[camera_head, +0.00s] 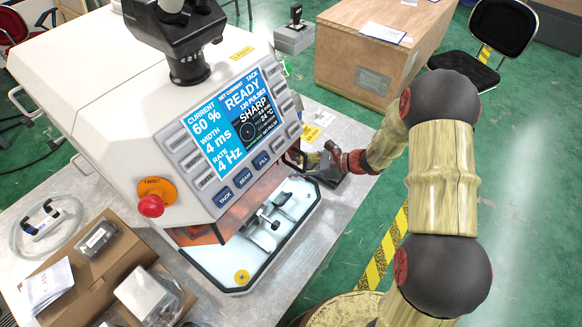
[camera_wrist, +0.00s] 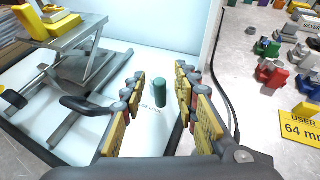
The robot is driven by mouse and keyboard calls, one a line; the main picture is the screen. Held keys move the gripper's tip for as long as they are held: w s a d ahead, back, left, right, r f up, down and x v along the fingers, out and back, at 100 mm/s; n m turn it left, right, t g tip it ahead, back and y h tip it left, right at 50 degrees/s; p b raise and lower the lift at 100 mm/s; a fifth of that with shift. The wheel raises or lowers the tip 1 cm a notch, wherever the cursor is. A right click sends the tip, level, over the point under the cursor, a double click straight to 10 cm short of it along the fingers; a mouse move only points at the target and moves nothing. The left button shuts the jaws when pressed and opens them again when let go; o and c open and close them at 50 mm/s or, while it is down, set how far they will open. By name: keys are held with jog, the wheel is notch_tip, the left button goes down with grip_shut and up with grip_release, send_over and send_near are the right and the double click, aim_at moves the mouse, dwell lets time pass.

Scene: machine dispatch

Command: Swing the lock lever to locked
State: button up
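A short green upright peg (camera_wrist: 160,92) stands on the white base plate in the wrist view, beside printed lettering that seems to end in "LOCK". It looks like the lock lever's grip; the arm of the lever cannot be made out. My gripper (camera_wrist: 160,80) is open, with one finger on each side of the peg and a visible gap to each. In the head view my gripper (camera_head: 328,168) is at the right edge of the machine (camera_head: 95,95), low beside its front panel, and the peg is hidden there.
A grey metal fixture (camera_wrist: 65,65) with a black curved handle (camera_wrist: 85,104) stands left of my fingers. A black cable (camera_wrist: 222,90) runs along the plate's right edge. Small coloured parts (camera_wrist: 270,75) lie right of it. The machine's panel (camera_head: 235,120) overhangs the plate (camera_head: 245,270).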

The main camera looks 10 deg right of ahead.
jog(key=c, duration=0.3)
jog(key=c, duration=0.4)
grip_shut()
